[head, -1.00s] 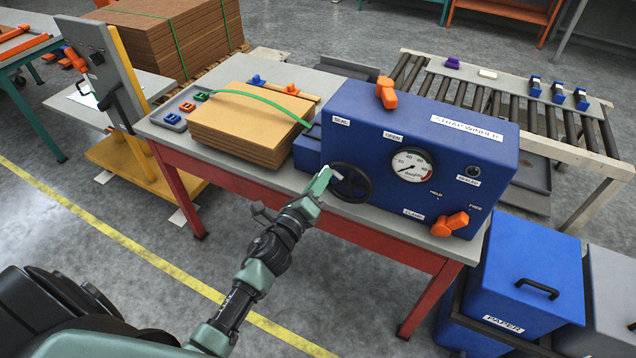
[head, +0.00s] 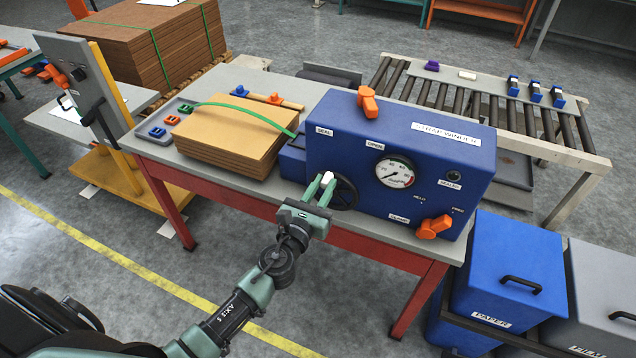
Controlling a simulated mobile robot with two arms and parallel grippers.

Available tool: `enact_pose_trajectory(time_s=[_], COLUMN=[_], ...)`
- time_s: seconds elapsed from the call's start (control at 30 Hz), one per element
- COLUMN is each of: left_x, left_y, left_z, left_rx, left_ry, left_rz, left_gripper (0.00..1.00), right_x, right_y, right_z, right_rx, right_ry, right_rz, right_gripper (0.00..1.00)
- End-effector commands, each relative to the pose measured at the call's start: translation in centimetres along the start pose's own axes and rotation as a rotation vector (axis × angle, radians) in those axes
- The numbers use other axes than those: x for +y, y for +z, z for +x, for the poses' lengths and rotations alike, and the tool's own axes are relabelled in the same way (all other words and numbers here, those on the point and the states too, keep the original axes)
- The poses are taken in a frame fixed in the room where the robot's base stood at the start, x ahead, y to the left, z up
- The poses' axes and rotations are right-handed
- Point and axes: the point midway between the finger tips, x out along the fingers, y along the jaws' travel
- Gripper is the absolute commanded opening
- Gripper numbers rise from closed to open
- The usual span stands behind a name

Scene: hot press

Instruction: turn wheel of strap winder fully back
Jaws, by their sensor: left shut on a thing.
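The strap winder (head: 330,141) is a blue box on a grey-topped table with red legs. Its black wheel (head: 347,193) is on the front face, at the lower left. My left gripper (head: 324,184) is at the left side of the wheel, shut on the wheel's white handle, which shows between its fingertips. The fingers hide part of the wheel's left rim. A round gauge (head: 395,171) sits right of the wheel. My right gripper is not in view.
An orange lever (head: 367,101) stands on top of the winder, and an orange knob (head: 434,227) is at its lower right. Stacked cardboard (head: 228,137) with a green strap lies left of the winder. Blue bin (head: 512,264) stands at right.

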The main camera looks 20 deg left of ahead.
Motion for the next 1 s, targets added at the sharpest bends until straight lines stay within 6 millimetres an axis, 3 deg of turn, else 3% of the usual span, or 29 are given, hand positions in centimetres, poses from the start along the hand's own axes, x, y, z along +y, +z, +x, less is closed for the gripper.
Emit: enact_pose_trajectory(time_s=[0.3,0.83,0.87,0.9,0.93,1.0], left_x=[-0.85,-1.02,-1.02,-1.02,-1.01,-0.97], left_y=[-0.01,-0.15,-0.16,-0.16,-0.15,-0.11], left_z=[-0.01,-0.05,-0.05,-0.05,-0.05,-0.04], left_rx=[0.003,0.004,0.004,0.004,0.004,0.004], left_ry=[-0.004,-0.004,-0.005,-0.004,-0.004,-0.003], left_rz=[0.114,0.133,0.132,0.132,0.132,0.132], left_gripper=[0.0,0.0,0.27,0.38,0.43,0.43], right_x=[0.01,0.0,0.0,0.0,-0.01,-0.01], right_y=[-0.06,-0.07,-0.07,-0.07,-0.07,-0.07], right_z=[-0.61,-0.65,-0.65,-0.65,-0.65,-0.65], right_rx=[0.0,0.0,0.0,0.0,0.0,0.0], right_ry=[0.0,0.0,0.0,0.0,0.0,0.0], right_rz=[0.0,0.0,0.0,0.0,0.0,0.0], right_gripper=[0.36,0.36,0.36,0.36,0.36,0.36])
